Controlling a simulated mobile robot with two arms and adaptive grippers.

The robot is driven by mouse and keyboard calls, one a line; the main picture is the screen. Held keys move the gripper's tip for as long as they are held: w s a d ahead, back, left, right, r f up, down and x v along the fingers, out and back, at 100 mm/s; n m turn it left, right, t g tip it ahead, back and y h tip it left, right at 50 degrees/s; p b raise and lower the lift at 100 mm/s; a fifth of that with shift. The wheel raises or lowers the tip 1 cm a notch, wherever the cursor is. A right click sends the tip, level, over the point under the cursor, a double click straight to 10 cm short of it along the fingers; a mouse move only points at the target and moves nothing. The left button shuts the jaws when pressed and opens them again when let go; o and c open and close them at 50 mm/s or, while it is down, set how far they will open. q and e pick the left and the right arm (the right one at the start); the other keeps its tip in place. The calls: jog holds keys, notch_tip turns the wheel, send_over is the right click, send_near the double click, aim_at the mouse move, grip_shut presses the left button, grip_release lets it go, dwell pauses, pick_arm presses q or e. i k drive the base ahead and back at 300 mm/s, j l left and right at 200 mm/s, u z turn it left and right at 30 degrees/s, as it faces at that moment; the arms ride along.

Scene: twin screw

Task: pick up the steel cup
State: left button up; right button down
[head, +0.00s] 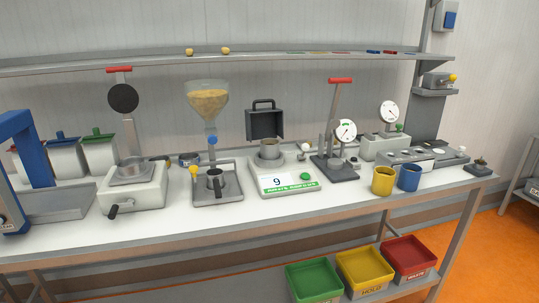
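Two grey metal cups show in the head view. One grey cup (269,150) stands upright on the scale (286,184), whose display reads 9. Neither of my grippers is in the view.
A yellow cup (383,181) and a blue cup (409,178) stand near the bench's right front. A lever press (334,165) with a gauge is behind them. A white machine (132,189) stands left. The front bench strip (230,225) is clear.

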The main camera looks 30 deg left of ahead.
aim_at(270, 147)
jog(key=u, duration=0.4)
jog(key=i+l+u, duration=0.5)
jog(key=u, duration=0.2)
jog(key=i+l+u, duration=0.2)
jog(key=l+u, duration=0.15)
jog(key=l, duration=0.15)
jog(key=i+l+u, duration=0.15)
jog(key=l+u, duration=0.25)
